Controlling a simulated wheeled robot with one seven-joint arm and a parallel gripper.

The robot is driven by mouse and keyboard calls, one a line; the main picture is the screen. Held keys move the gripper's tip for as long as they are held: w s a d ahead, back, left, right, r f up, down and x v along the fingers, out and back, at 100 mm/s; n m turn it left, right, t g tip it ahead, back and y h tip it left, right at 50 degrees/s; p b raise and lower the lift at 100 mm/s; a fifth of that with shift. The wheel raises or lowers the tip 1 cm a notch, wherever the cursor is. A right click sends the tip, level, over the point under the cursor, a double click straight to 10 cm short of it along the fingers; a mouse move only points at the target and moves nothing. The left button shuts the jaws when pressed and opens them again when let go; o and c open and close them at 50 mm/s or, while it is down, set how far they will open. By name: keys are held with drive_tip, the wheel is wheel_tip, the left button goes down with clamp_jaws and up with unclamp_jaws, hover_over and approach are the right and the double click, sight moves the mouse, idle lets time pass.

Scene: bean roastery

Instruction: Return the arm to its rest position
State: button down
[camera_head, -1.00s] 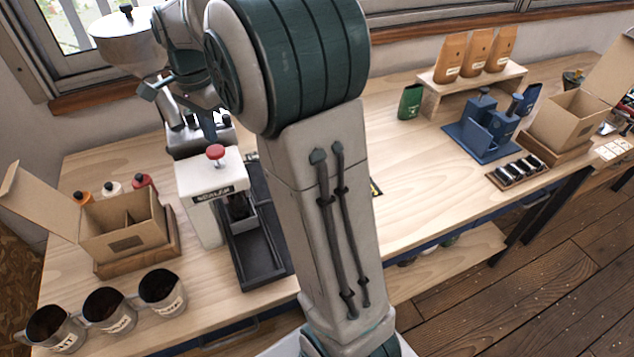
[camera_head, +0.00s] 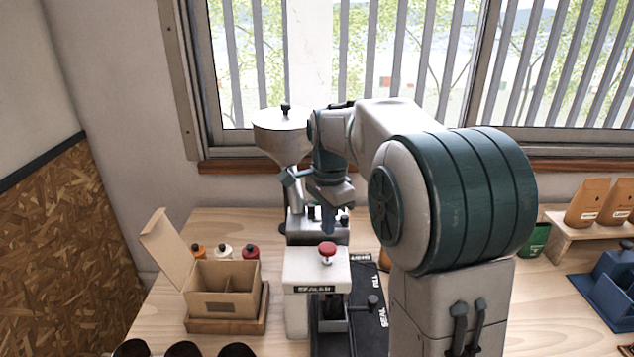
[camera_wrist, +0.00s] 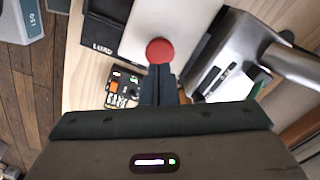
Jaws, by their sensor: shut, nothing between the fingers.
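My arm rises at the right of the head view and bends over toward the back of the bench. My gripper (camera_head: 328,228) points down behind the white sealer (camera_head: 316,264) with its red knob. In the wrist view my gripper (camera_wrist: 159,72) has its fingers together and nothing between them. The red knob (camera_wrist: 160,51) shows just beyond the fingertips there. I cannot tell the exact gap between fingertips and sealer.
A hopper machine (camera_head: 283,135) stands at the back by the window. An open cardboard box (camera_head: 222,287) and several small bottles (camera_head: 223,252) are at left.

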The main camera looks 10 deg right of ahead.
drive_tip(key=s+f+n+t, duration=0.1)
drive_tip(key=s+n+t, duration=0.1)
drive_tip(key=s+n, duration=0.5)
drive_tip(key=s+f+n+t, duration=0.1)
drive_tip(key=s+n, duration=0.6)
drive_tip(key=s, duration=0.9)
drive_tip(key=shift+f+t+b, duration=0.35)
drive_tip(key=shift+f+t, duration=0.05)
drive_tip(key=shift+f, duration=0.1)
drive_tip(key=shift+s+a, duration=0.1)
